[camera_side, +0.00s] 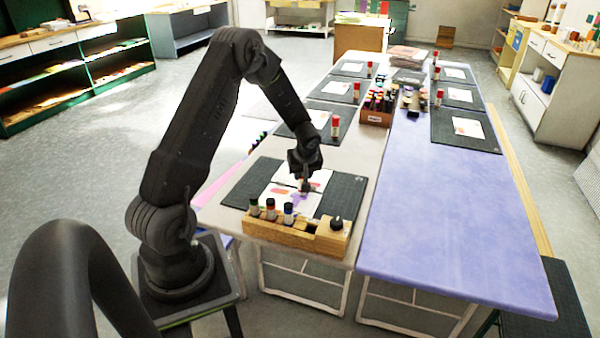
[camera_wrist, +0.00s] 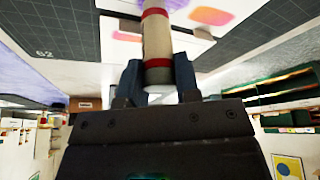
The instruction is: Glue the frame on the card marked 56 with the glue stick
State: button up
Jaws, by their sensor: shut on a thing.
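My gripper (camera_side: 305,172) is shut on a glue stick (camera_wrist: 157,45), a pale tube with red bands. In the side view the stick points down over the white cards on the front dark mat. One card (camera_side: 272,200) with orange and purple patches lies nearer the wooden rack; another card (camera_side: 288,179) lies behind it, partly hidden by my gripper. In the wrist view the stick's far end runs out of the top of the picture, so I cannot tell whether it touches a card. I cannot read the number 56 on any card.
A wooden rack (camera_side: 275,236) with several capped bottles stands at the mat's front edge. The dark cutting mat (camera_side: 345,193) has bare room on its right. The purple table (camera_side: 450,240) on the right is clear in front. More mats, cards and red-capped sticks stand farther back.

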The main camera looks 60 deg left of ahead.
jog(key=shift+w+d, duration=0.3)
jog(key=shift+d, duration=0.25)
jog(key=shift+s+d, duration=1.1)
jog(key=shift+s, duration=0.15)
jog(key=shift+s+d, duration=0.95)
jog(key=shift+s, duration=0.05)
jog(key=shift+w+d, duration=0.85)
jog(key=shift+w+a+r, duration=0.1)
jog(key=shift+w+a, duration=0.45)
jog(key=shift+a, duration=0.05)
jog(key=shift+w+a, duration=0.1)
jog(key=shift+w+a, duration=1.5)
jog(key=shift+a, duration=0.15)
